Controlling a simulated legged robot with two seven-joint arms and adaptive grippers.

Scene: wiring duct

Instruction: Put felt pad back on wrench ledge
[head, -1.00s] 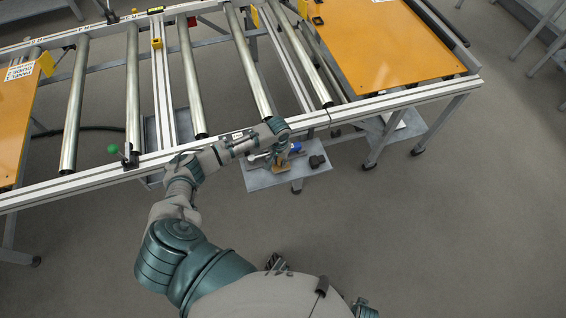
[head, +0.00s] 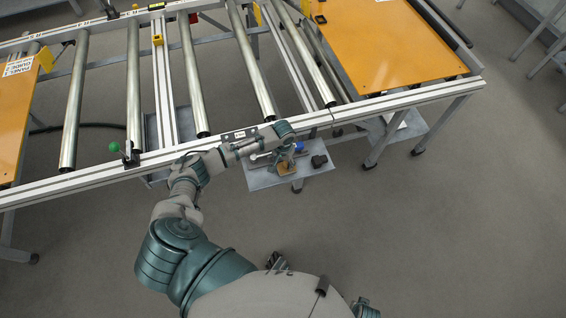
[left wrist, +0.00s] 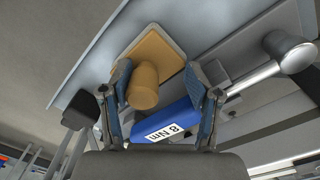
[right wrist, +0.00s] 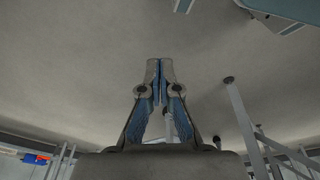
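The felt pad is a tan square plate (left wrist: 160,50) with a round tan knob (left wrist: 143,88). It shows small in the head view (head: 286,168), on the grey ledge (head: 263,180) below the conveyor's front rail. My left gripper (head: 287,157) is over it, pointing down. In the left wrist view its fingers (left wrist: 160,88) are apart. The knob shows between them, close to the left finger, with a gap to the right one. A blue block marked "8 Nm" (left wrist: 170,125) also shows between the fingers, nearer the palm. My right gripper (right wrist: 160,70) has its fingertips together, empty.
A silver bar with a round end (left wrist: 290,52) lies beside the pad. A dark block (head: 319,161) stands at the ledge's right. The roller conveyor rail (head: 80,183) runs just behind the ledge. Open floor (head: 420,240) lies in front.

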